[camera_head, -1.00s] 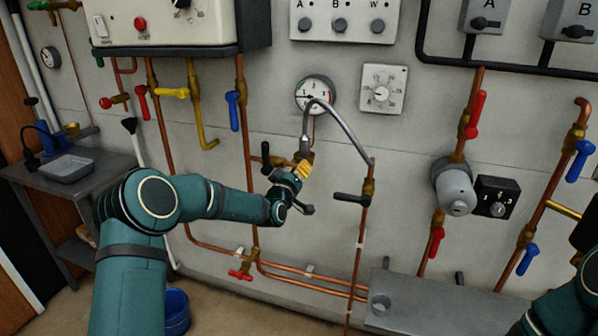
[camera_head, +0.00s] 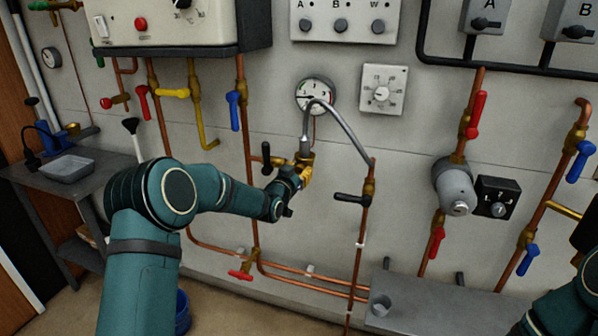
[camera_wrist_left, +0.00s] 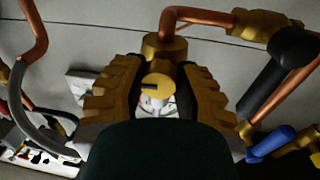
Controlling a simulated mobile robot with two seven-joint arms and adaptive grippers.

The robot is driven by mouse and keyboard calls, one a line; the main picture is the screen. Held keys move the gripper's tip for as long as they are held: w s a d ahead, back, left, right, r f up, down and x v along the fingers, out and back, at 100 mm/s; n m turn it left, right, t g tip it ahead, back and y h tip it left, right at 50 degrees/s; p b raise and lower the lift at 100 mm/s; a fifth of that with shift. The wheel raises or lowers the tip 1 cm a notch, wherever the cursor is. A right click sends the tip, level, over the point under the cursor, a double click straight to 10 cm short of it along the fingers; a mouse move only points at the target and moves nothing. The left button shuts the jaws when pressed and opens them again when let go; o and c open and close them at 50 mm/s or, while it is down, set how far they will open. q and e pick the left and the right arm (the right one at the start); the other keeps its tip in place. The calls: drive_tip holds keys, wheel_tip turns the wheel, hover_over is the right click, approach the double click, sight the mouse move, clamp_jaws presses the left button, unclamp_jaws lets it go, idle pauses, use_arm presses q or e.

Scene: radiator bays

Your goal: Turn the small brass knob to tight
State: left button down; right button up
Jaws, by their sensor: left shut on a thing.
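The small brass knob (camera_wrist_left: 158,86) shows in the left wrist view as a round brass face with a dark slot, below a brass fitting (camera_wrist_left: 164,48) on a copper pipe. My left gripper (camera_wrist_left: 160,78) is shut on it, with one ribbed finger on each side. In the head view my left gripper (camera_head: 302,176) is at the fitting under the end of the grey hose (camera_head: 346,130). The knob is hidden there by the gripper. My right gripper is not clearly seen; only part of my right arm shows at the lower right.
A black lever (camera_head: 265,158) is close left of my left gripper, and another black lever (camera_head: 351,198) is to its right. A pressure gauge (camera_head: 315,95) is above. Copper pipes run around it, and a grey shelf (camera_head: 440,300) is at the lower right.

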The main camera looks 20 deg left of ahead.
use_arm(q)
drive_tip(key=shift+d+m, duration=0.1)
drive_tip(key=shift+m, duration=0.5)
drive_tip(key=c, duration=0.6)
unclamp_jaws()
drive_tip(key=s, duration=0.4)
drive_tip(key=s+a, duration=0.1)
drive_tip(key=s, duration=0.7)
drive_tip(key=shift+a, duration=0.4)
drive_tip(key=shift+w, duration=0.1)
